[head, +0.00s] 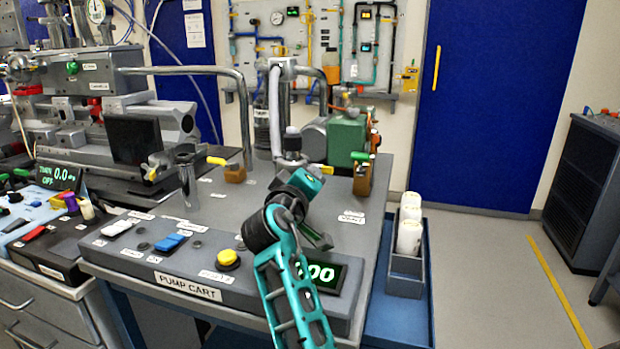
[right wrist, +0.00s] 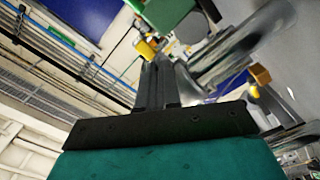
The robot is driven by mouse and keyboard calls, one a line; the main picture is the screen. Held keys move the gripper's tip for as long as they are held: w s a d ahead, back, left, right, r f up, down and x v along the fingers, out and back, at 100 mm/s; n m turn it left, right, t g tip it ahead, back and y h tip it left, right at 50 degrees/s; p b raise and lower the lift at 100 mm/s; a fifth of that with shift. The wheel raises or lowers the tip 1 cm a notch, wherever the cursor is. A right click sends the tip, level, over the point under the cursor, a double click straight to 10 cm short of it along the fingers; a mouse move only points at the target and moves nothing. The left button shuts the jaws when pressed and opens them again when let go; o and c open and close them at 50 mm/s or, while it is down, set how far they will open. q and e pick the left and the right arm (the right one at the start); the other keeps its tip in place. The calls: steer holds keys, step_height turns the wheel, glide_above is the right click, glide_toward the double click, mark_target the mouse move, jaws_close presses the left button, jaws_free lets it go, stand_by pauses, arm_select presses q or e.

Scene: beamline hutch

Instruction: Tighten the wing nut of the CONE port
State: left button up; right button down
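My right gripper (head: 290,161) is over the far half of the grey pump cart (head: 228,203), in front of a metal vertical pipe piece. In the right wrist view its two dark fingers (right wrist: 158,82) lie close side by side, with nothing clearly seen between them. No label reading CONE is legible, and I cannot make out which fitting is the CONE port's wing nut. A brass valve with a yellow handle (head: 217,160) stands left of the gripper. A brass valve with a green handle (head: 362,177) stands to its right. My left gripper is out of view.
A green pump (head: 347,138) stands behind the gripper. Bent metal pipes (head: 205,70) rise over the cart. The cart front holds a yellow button (head: 229,258) and blue switch (head: 172,241). White bottles (head: 409,235) stand at the right. Floor beyond is clear.

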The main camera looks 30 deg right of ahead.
steer(key=c, duration=1.8)
jaws_free()
steer(key=o, duration=0.5)
